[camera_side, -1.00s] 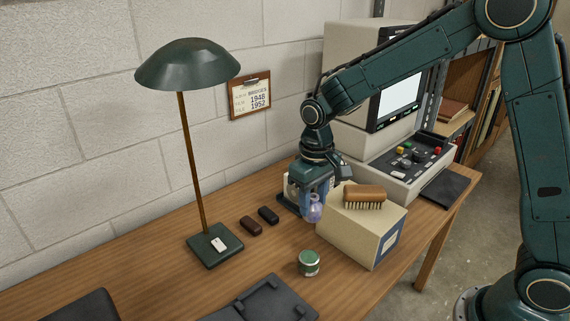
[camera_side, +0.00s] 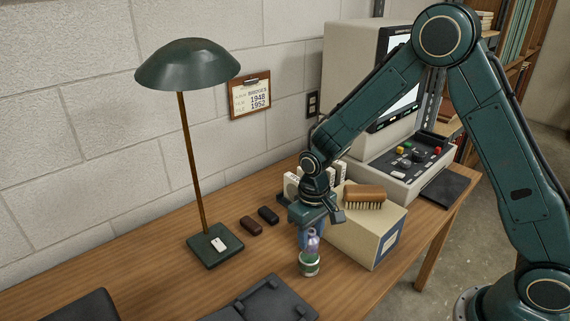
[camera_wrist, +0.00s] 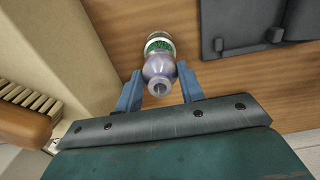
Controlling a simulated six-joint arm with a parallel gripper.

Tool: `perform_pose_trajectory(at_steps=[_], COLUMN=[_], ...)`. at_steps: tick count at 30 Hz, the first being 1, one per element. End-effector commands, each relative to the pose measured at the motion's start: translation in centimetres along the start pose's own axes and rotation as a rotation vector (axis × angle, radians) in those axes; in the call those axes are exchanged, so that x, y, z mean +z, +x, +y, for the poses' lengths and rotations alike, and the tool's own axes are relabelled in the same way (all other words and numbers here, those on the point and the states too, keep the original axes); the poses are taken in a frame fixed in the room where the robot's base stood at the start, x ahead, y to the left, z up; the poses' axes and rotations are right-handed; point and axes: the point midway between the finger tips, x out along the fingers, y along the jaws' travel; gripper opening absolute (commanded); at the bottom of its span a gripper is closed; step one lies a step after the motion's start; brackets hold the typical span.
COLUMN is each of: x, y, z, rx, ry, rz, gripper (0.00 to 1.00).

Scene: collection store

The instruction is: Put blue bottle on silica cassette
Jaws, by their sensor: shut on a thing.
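The blue bottle (camera_side: 312,245), small, bluish-purple and glassy, is upright in my gripper (camera_side: 311,236). In the wrist view the two blue fingers of my gripper (camera_wrist: 160,70) are shut on the bottle (camera_wrist: 159,67) from both sides, with its open neck towards the camera. The silica cassette (camera_side: 309,267), a small round green and white tin, stands on the table directly beneath the bottle. Its green granules (camera_wrist: 158,46) show past the bottle in the wrist view. I cannot tell whether the bottle's base touches the cassette.
A cream box (camera_side: 371,240) with a wooden brush (camera_side: 364,193) on top stands close right of my gripper. A dark tray (camera_side: 262,301) lies in front. A green lamp (camera_side: 208,245) and two small dark cases (camera_side: 259,221) are to the left. A computer (camera_side: 355,90) stands behind.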

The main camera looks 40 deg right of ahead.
Motion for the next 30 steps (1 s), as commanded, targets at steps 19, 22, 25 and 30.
perform_pose_trajectory(at_steps=[19, 22, 25, 30], x=[0.0, 0.0, 0.0, 0.0], y=[2.7, 2.8, 2.8, 2.8], z=[0.0, 0.0, 0.0, 0.0], rx=[0.000, 0.000, 0.000, 0.000], ry=[0.000, 0.000, 0.000, 0.000], rz=[0.000, 0.000, 0.000, 0.000], gripper=[0.13, 0.44, 0.60, 0.60])
